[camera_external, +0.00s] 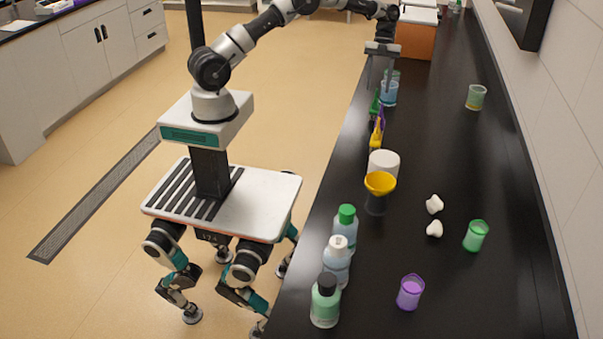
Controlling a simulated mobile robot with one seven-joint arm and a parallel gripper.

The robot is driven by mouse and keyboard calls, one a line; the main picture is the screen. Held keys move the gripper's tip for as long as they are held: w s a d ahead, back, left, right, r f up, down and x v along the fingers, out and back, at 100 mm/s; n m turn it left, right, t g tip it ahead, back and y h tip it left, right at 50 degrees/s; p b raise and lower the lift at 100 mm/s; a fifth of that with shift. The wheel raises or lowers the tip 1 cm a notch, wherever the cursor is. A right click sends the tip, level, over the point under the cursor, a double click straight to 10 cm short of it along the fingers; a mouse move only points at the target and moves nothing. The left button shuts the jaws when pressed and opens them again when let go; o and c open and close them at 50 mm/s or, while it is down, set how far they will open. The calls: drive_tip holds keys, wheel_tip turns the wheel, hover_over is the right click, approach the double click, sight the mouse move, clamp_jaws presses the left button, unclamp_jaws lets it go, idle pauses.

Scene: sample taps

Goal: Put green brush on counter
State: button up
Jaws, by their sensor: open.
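A slim green object (374,104), which looks like the green brush, is at the left edge of the black counter (440,150). It is small in the picture, and I cannot tell whether it lies on the counter or rests on something. My gripper (379,84) points down just above and behind it, with its fingers apart. A beaker of blue liquid (389,97) stands right beside the green object and is partly behind the fingers. I see nothing held between the fingers.
Purple (381,117) and yellow (376,138) slim items sit nearer along the same edge. A white cylinder (384,161), a yellow funnel (380,183) and several bottles (336,262) follow. A green beaker (475,97) stands right. The counter's middle is largely clear.

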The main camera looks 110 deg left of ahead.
drive_tip(key=shift+v, duration=2)
drive_tip(key=shift+r, duration=0.1)
drive_tip(key=s+d+r+n+t+y, duration=0.15)
drive_tip(key=d+r+n, duration=0.25)
drive_tip(key=d+r, duration=0.6)
drive_tip(key=s+d+r+n+y, duration=0.2)
drive_tip(key=s+d+r+n, duration=0.15)
drive_tip(key=d+r, duration=0.7)
drive_tip(key=s+d+f+n+t, duration=0.2)
drive_tip(key=s+d+n, duration=0.3)
drive_tip(key=s+d, duration=0.3)
drive_tip(key=s+d+f+n+t, duration=0.2)
drive_tip(key=s+d+n, duration=0.3)
drive_tip(key=s+d, duration=0.3)
drive_tip(key=s+f+y, duration=0.1)
drive_tip(key=s, duration=0.1)
drive_tip(key=shift+s+f, duration=0.35)
drive_tip(key=shift+s, duration=0.05)
